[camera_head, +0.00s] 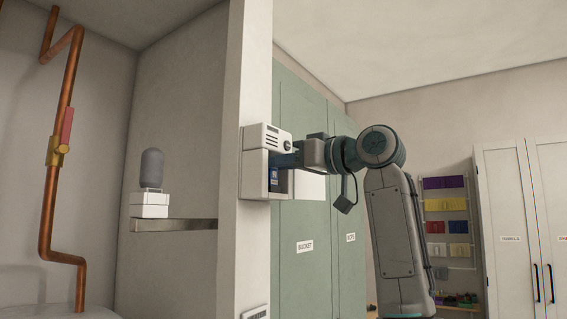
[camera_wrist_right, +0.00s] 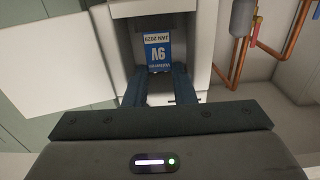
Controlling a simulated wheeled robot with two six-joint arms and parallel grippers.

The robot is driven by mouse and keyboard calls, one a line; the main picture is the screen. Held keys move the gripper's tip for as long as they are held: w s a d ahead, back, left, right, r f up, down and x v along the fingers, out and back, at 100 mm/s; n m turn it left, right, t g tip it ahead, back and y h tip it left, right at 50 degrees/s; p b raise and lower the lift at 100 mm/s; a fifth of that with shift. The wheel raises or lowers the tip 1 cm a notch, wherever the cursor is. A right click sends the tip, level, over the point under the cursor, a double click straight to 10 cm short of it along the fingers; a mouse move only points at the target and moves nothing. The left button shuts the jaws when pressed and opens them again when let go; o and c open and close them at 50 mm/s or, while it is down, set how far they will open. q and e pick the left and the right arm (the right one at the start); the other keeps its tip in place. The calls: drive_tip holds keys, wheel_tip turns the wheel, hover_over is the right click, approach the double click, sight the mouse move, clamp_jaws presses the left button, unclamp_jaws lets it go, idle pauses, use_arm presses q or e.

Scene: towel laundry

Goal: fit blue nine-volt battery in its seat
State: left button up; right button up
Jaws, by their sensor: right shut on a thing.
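The blue nine-volt battery (camera_wrist_right: 158,50) shows a printed label, upside down in the right wrist view, with "9V" and "JAN 2029". It is inside the open bay of a white wall unit (camera_head: 256,140); the unit also shows in the right wrist view (camera_wrist_right: 125,10). In the head view, a blue part of the battery (camera_head: 274,176) shows in the bay. My right gripper (camera_wrist_right: 161,75) reaches into the bay, its two dark fingers shut on the battery's near end. I cannot tell whether the battery's contacts touch the seat. My left gripper is not in view.
The unit is on a narrow wall end (camera_head: 253,240). Left of it are a shelf (camera_head: 175,225) with a grey-topped white device (camera_head: 152,170) and a copper pipe (camera_head: 49,190). Green lockers (camera_head: 305,220) stand behind. A rack of coloured bins (camera_head: 445,205) is further right.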

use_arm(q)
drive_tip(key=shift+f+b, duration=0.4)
use_arm(e)
drive_tip(key=shift+f, duration=0.55)
drive_tip(key=o, duration=1.1)
drive_tip(key=shift+c, duration=0.2)
drive_tip(key=shift+s+d+f+b, duration=0.2)
drive_tip(key=shift+s+d+b, duration=0.1)
drive_tip(key=shift+d+b, duration=0.05)
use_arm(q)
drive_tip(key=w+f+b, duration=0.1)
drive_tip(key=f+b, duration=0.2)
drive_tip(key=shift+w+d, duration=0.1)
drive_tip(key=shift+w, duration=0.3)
use_arm(e)
drive_tip(key=v, duration=0.9)
drive_tip(key=shift+s+d, duration=0.2)
drive_tip(key=shift+d, duration=0.05)
